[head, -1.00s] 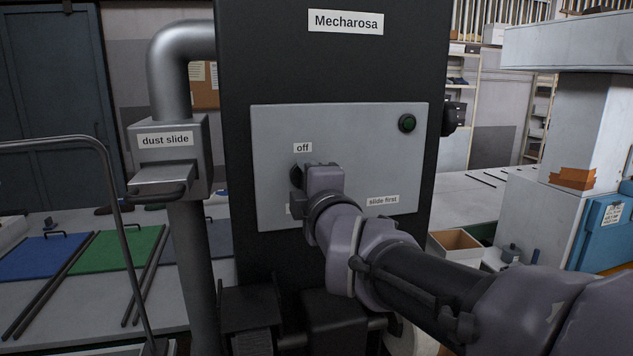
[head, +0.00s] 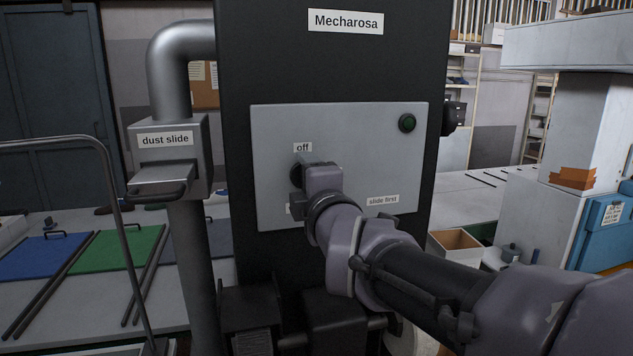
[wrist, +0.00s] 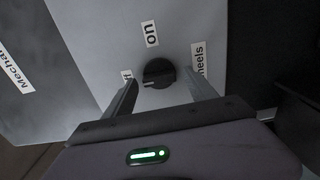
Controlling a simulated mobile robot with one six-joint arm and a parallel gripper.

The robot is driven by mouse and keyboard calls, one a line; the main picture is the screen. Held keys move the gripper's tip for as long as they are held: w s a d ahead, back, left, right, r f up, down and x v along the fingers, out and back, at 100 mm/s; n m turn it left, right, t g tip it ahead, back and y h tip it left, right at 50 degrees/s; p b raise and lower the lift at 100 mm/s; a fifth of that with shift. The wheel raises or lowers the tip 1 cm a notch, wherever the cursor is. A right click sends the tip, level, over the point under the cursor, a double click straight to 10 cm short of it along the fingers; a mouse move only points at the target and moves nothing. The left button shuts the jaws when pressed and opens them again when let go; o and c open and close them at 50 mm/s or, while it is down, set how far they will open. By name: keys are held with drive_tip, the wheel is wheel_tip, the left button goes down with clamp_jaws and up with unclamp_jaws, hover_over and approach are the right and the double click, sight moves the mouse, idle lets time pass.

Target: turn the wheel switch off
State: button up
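The wheel switch is a round black knob (wrist: 158,73) on a grey panel (head: 385,165). In the wrist view it has a pale mark near its lower edge. An "on" label (wrist: 151,33) is above it, a "wheels" label (wrist: 198,60) is at right, and a label at left is partly hidden by a finger. In the head view an "off" label (head: 303,147) is above my gripper (head: 297,185), which hides most of the knob. In the wrist view my gripper (wrist: 163,76) is open, with its fingers on either side of the knob and apparent gaps.
A green round button (head: 407,123) and a "slide first" label (head: 383,200) are on the panel. A dust slide (head: 168,160) with a handle is on the pipe at left. A curved rail (head: 120,220) stands at front left. An open box (head: 455,243) is at right.

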drive_tip(key=p+v, duration=0.2)
drive_tip(key=v, duration=1.5)
drive_tip(key=shift+s, duration=0.2)
drive_tip(key=shift+d, duration=0.1)
